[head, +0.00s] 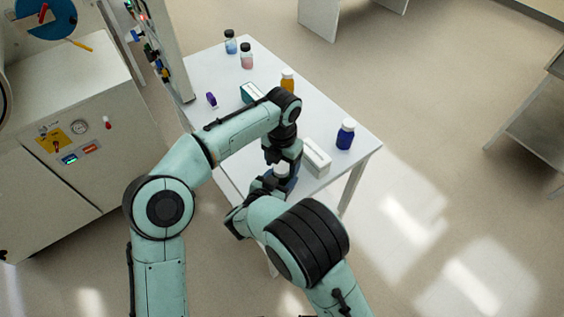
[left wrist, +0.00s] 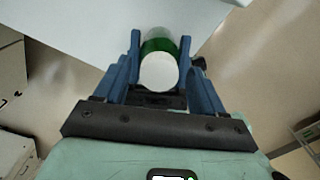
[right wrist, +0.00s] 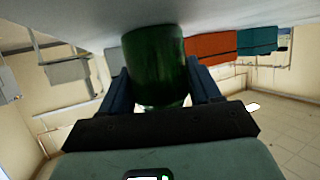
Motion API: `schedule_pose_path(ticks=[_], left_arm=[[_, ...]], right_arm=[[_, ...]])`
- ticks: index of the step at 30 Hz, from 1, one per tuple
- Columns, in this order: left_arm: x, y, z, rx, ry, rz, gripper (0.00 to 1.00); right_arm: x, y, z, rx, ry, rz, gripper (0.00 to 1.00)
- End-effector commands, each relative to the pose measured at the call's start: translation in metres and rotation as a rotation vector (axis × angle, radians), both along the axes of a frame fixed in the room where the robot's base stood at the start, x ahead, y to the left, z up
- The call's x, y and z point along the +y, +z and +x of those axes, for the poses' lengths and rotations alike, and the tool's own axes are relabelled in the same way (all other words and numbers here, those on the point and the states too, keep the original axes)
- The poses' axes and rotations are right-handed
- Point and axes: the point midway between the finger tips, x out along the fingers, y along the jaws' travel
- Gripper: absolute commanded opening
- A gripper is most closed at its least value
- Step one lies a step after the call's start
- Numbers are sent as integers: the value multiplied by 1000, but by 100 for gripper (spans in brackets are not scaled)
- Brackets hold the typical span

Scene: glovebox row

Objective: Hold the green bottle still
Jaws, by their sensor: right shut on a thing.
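The green bottle (right wrist: 155,62) with a white cap stands upright at the near end of the white table. In the head view only its white cap (head: 281,170) shows clearly between my grippers. My right gripper (right wrist: 158,98) is shut on the bottle's body from the side; it also shows in the head view (head: 272,184). My left gripper (left wrist: 160,45) points down from above, its blue fingers open on either side of the cap (left wrist: 158,72). In the head view my left gripper (head: 283,158) hides part of the bottle.
A white box (head: 316,157) lies just right of the grippers, with a blue bottle (head: 346,134) beyond it. An orange bottle (head: 287,82), a teal box (head: 250,93), a purple item (head: 211,99) and two jars (head: 246,57) stand farther back.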

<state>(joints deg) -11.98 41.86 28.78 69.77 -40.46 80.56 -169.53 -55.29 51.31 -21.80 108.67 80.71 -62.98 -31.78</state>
Motion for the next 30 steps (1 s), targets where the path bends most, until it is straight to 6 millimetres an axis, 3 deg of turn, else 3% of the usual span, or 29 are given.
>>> schedule_pose_path(ticks=[5, 15, 23, 26, 30], left_arm=[[0, 3, 0, -1, 1, -1, 70], [0, 42, 0, -1, 1, 0, 70], [0, 45, 0, -1, 1, 1, 70], [0, 45, 0, 0, 5, 1, 65], [0, 45, 0, 2, 82, 2, 65]], right_arm=[[0, -1, 0, 1, -1, 0, 0], [0, 0, 0, 1, -1, 0, 0], [0, 0, 0, 0, -1, 0, 0], [0, 0, 0, 0, -1, 0, 0], [0, 0, 0, 0, -1, 0, 0]])
